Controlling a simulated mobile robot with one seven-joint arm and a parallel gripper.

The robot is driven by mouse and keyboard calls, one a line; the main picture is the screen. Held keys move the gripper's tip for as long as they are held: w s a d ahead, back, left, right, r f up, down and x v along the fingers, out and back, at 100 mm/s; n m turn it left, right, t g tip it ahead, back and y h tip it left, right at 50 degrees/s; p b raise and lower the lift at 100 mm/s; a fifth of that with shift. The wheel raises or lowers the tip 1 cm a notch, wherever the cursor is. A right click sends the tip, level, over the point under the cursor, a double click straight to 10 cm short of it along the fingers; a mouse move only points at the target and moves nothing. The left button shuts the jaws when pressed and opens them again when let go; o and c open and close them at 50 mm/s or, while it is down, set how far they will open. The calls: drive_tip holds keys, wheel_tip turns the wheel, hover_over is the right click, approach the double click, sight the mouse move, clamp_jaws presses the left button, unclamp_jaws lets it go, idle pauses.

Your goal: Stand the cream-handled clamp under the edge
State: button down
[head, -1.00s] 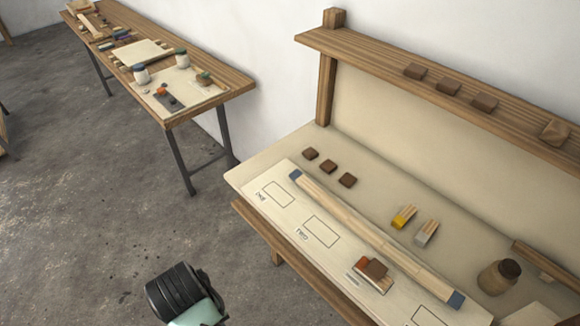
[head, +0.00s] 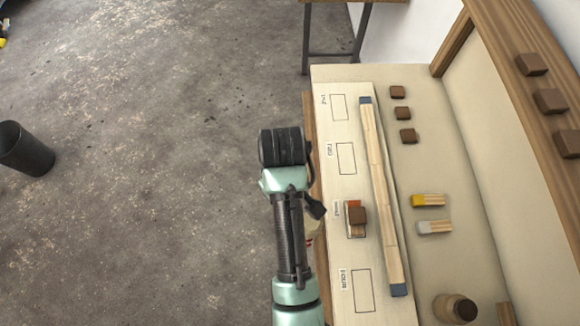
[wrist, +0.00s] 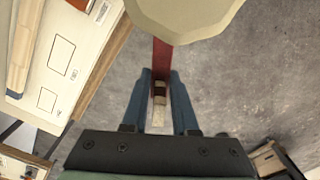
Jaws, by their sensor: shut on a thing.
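My gripper (wrist: 160,88) is shut on the red bar (wrist: 161,55) of a clamp, seen between the blue fingers in the wrist view. A large round cream part (wrist: 185,12), which looks like its handle, fills the top of that view. In the head view my arm hides most of the gripper and clamp; a bit of cream (head: 314,228) shows beside the bench's left edge. A long pale wooden strip (head: 379,190) with blue-grey ends lies along the board (head: 335,108). The held clamp is out over the floor side, apart from the strip.
The board has labelled outlined boxes; one holds an orange-and-brown piece (head: 356,215). Brown blocks (head: 403,113), yellow-ended (head: 428,200) and grey-ended (head: 434,227) pieces and a jar (head: 455,308) stand right of the strip. A dark bin (head: 24,150) stands on open floor at left.

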drive_tip(key=r+n+p, duration=0.7)
drive_tip(key=n, duration=0.1)
drive_tip(key=shift+s+a+r+p, duration=0.1)
drive_tip(key=shift+s+r+p, duration=0.05)
drive_tip(key=shift+s+p, duration=0.15)
drive_tip(key=shift+s+r+n+p, duration=0.2)
drive_tip(key=shift+r+n+p, duration=0.5)
drive_tip(key=shift+n, duration=0.5)
drive_tip(key=shift+n+p, duration=0.3)
drive_tip(key=shift+n, duration=0.2)
wheel_tip(320, 180, down, 12)
drive_tip(key=b, duration=0.5)
drive_tip(key=shift+b, duration=0.3)
drive_tip(key=shift+f+b, duration=0.85)
drive_tip(key=shift+b, duration=0.05)
drive_tip(key=shift+d, duration=0.4)
drive_tip(key=shift+p, duration=0.75)
drive_tip(key=shift+d, duration=0.15)
